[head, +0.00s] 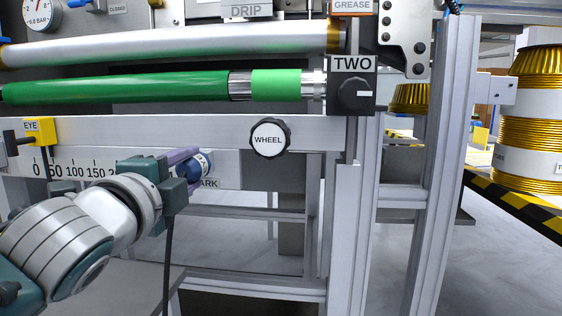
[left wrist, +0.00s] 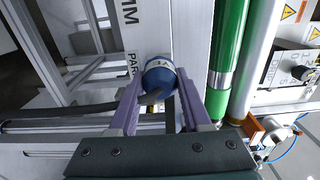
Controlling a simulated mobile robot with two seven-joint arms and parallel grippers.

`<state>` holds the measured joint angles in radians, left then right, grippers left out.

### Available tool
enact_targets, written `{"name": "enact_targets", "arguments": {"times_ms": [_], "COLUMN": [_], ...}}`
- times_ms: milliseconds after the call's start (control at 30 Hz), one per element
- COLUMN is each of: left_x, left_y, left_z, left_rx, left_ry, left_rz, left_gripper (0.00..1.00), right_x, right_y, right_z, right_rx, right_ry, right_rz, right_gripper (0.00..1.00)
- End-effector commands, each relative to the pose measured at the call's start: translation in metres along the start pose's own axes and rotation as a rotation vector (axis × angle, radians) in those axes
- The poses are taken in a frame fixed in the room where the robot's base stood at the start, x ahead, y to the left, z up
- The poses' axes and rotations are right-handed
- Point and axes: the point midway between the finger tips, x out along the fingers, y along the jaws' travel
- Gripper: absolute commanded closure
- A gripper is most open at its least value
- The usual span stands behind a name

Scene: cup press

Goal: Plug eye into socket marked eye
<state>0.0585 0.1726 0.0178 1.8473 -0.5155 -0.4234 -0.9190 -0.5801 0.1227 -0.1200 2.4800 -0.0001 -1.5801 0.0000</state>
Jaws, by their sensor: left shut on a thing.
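A blue plug (head: 204,163) with a white band sits between the purple fingers of my left gripper (head: 188,162). In the left wrist view the plug (left wrist: 160,76) is between the two fingertips (left wrist: 160,88), with a dark cable at its back. The gripper is shut on it. The plug is at the rail by the PARK marking (head: 209,184); its front end is hidden, so I cannot tell whether it is seated there. The yellow block marked EYE (head: 40,130) is at the far left of the head view, left of the gripper. My right gripper is not in view.
A ruler scale (head: 85,165) runs along the lower rail. A black WHEEL knob (head: 270,138) is right of the gripper. A green roller (head: 130,88) and a grey roller (head: 170,43) run above. A black TWO block (head: 352,88) ends the green roller.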

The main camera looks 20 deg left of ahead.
Motion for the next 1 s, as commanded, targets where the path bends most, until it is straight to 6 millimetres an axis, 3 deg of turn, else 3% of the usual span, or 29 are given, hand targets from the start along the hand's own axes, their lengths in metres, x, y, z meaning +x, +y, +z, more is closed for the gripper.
{"name": "enact_targets", "arguments": {"times_ms": [500,1000], "left_x": [-0.008,-0.032], "left_y": [0.000,0.000], "left_z": [0.000,0.000], "left_rx": [0.000,0.000], "left_ry": [-0.001,0.000], "left_rz": [0.001,0.001], "left_gripper": [1.00,1.00], "right_x": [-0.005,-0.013], "right_y": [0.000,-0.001], "right_z": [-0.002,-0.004], "right_rx": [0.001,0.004], "right_ry": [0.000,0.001], "right_rz": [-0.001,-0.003], "right_gripper": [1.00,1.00]}}
